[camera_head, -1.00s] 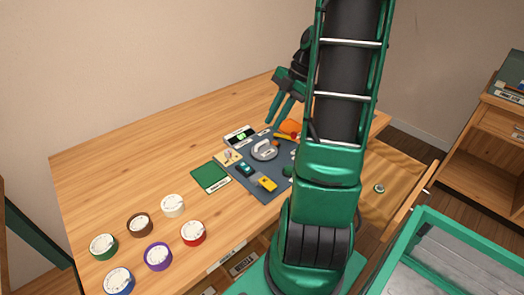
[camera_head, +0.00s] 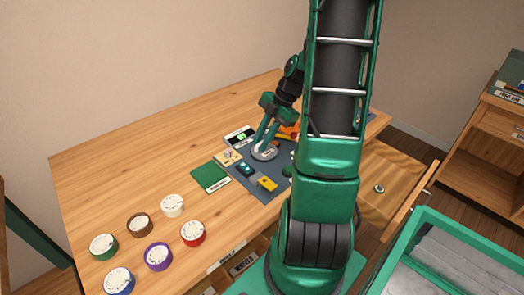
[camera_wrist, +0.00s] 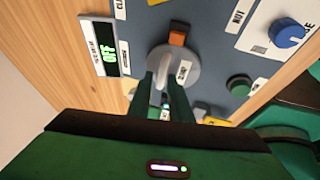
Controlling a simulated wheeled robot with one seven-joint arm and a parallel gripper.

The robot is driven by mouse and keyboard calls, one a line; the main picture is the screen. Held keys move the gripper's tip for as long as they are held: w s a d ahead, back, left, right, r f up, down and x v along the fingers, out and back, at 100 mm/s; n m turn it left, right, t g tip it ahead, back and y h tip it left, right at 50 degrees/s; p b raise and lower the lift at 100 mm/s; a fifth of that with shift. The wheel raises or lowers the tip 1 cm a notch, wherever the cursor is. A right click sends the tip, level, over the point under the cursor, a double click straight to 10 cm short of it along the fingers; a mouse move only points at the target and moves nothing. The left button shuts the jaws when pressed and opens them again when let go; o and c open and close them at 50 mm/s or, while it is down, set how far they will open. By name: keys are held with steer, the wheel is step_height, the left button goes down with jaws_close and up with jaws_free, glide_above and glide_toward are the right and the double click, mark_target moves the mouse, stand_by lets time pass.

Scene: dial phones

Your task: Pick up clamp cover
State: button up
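A light grey round piece with a raised handle, likely the clamp cover (camera_head: 266,153), sits on the dark blue mat (camera_head: 252,188). In the wrist view the grey piece (camera_wrist: 187,72) bears a small white label that I cannot read. My gripper (camera_head: 261,145) points down at it, with the fingertips at its upper side. In the wrist view my gripper (camera_wrist: 164,88) has its two green fingers apart over the near part of the grey piece. The fingers hide part of it, and contact is not clear.
A display reading OFF (camera_wrist: 107,53) lies left of the grey piece; an orange block (camera_wrist: 177,38) is right behind it. A blue knob (camera_wrist: 290,36) and green knob (camera_wrist: 238,85) are to the right. Tape rolls (camera_head: 158,256) stand on the table's left, with free wood behind.

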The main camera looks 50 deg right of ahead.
jaws_close()
